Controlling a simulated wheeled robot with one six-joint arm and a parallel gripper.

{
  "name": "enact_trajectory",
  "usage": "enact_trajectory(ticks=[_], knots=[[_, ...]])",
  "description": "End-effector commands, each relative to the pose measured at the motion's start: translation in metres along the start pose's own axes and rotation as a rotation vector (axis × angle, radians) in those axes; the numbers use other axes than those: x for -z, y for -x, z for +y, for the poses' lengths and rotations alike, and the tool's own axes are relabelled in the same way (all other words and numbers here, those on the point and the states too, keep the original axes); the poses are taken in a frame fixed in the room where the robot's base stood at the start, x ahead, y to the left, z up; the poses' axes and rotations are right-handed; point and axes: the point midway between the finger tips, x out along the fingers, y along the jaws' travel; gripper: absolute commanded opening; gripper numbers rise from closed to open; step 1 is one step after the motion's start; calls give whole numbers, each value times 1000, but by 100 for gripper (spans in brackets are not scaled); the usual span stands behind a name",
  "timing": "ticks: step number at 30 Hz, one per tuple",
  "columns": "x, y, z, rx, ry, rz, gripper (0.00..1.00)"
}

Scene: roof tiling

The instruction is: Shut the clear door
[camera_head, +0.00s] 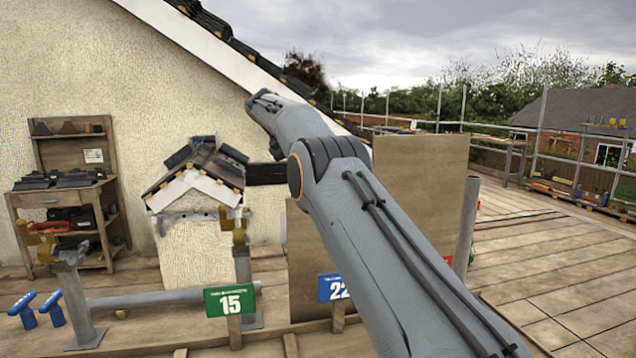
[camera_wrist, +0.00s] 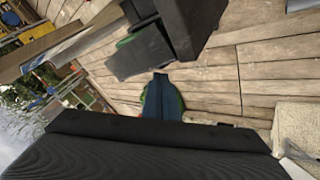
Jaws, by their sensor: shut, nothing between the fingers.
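I cannot make out the clear door in either view. In the wrist view, the narrow dark tip of my gripper (camera_wrist: 162,82) shows past the wide dark ribbed body at the bottom. The gripper is shut and empty. In the head view my grey arm crosses the middle and hides part of the scene; the fingertips cannot be made out there.
A small model roof (camera_head: 203,165) stands left of my arm. A wooden workbench (camera_head: 62,190) is against the wall. A brown board (camera_head: 425,200) stands behind my arm. Open decking (camera_head: 550,255) lies right.

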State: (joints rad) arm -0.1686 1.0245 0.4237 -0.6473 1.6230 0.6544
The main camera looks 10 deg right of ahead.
Motion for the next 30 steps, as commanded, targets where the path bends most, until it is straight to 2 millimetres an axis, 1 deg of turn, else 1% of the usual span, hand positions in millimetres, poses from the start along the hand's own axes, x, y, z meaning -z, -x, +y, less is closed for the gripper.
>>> enact_trajectory(ticks=[1, 6, 9, 24, 30], knots=[[0, 4, -2, 1, 1, 2, 0], [0, 24, -1, 1, -1, 1, 0], [0, 29, 2, -2, 2, -1, 0], [0, 45, 2, 0, 1, -1, 0], [-1, 48, 1, 0, 1, -1, 0]])
